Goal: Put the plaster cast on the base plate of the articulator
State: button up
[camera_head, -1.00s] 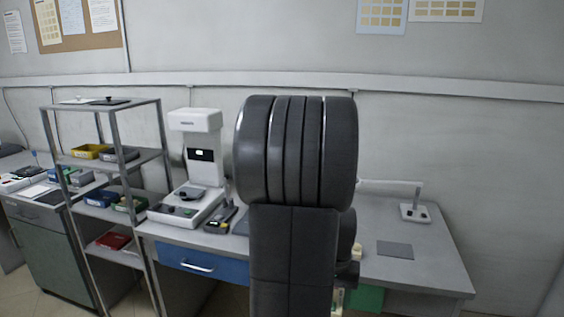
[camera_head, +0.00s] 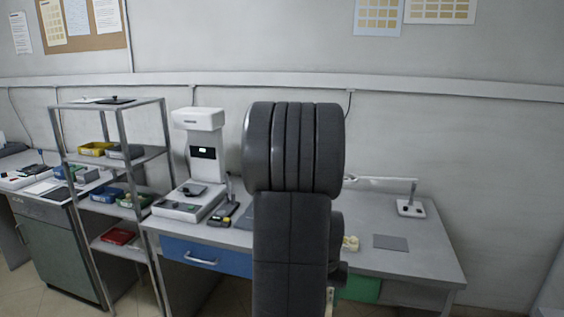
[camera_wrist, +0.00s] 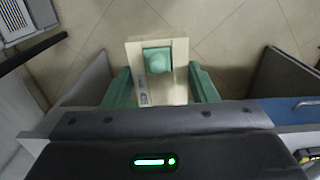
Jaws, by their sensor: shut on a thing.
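In the wrist view a cream block (camera_wrist: 180,88), which looks like the plaster cast, is held in my gripper (camera_wrist: 160,80). A pale green rounded part and a small printed label show on it. Green finger-like pieces flank it on both sides, and the floor lies beyond it. In the head view my arm hides my gripper. A small cream object (camera_head: 350,243) shows on the desk just right of my arm, too small to identify. I cannot make out the articulator or its base plate for certain; my arm hides the middle of the desk.
The grey desk (camera_head: 425,262) carries a white scanner-like device (camera_head: 200,150), a dark grey mat (camera_head: 390,242) and a lamp (camera_head: 410,207). A metal shelf rack (camera_head: 115,160) with small bins stands at left. The desk's right part is mostly clear.

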jog(key=w+a+f+n, duration=0.1)
jog(key=w+a+f, duration=0.3)
jog(key=f, duration=0.3)
jog(key=w+a+f+n+p, duration=0.1)
jog(key=w+a+f, duration=0.3)
jog(key=a+f, duration=0.2)
jog(key=shift+w+f+n, duration=0.3)
jog(key=shift+f, duration=0.2)
